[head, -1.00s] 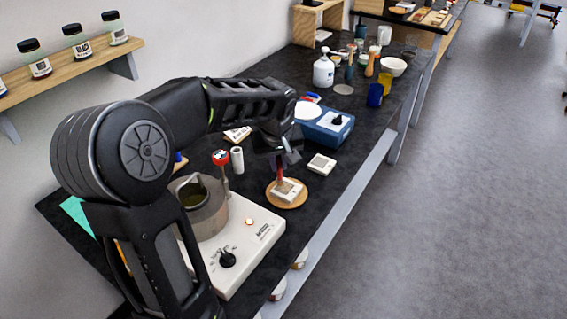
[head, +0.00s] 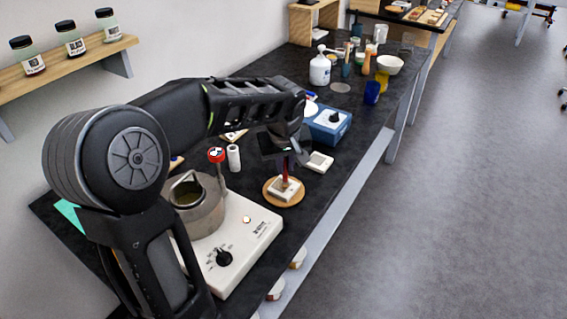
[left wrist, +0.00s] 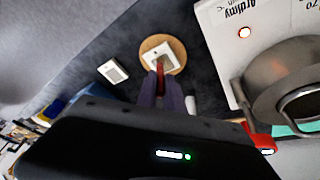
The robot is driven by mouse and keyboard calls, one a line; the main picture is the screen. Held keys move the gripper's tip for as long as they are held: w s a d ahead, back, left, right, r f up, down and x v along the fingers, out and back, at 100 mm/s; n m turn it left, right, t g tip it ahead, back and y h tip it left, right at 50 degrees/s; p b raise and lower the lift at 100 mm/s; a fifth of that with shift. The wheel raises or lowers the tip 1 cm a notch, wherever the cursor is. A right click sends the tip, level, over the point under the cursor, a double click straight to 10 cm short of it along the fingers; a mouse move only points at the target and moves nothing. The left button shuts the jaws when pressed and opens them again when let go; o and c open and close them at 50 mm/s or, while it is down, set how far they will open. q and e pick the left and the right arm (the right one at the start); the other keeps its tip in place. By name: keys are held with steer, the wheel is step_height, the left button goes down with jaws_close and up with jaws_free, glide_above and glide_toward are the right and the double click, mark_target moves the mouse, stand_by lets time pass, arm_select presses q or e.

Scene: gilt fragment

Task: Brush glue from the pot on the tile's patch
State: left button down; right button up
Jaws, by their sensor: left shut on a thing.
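My left gripper (head: 287,158) is shut on a brush with a red handle (head: 285,172) and holds it roughly upright over the tile. The white tile (head: 279,194) lies on a round wooden disc (head: 268,198). In the left wrist view the brush (left wrist: 160,69) points at the tile (left wrist: 173,60) on the disc (left wrist: 148,44). Whether the bristles touch the patch cannot be told. The metal glue pot (head: 207,222) stands on a white hotplate (head: 258,240) left of the disc; its rim shows in the left wrist view (left wrist: 285,70). My right gripper is not in view.
A second small white tile (head: 322,161) lies behind the disc, near a blue device (head: 330,125) with a knob. A red-topped item (head: 216,155) and a white cylinder (head: 234,158) stand by the pot. Bottles and cups crowd the bench's far end.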

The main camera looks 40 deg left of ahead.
arm_select(q)
steer(key=shift+a, duration=0.1)
steer(key=a, duration=0.2)
steer(key=shift+s+a, duration=0.15)
steer(key=shift+a, duration=0.15)
steer(key=shift+d+f+b, duration=0.15)
steer(key=shift+d+b, duration=0.3)
steer(key=shift+d, duration=1)
steer(key=shift+a, duration=0.1)
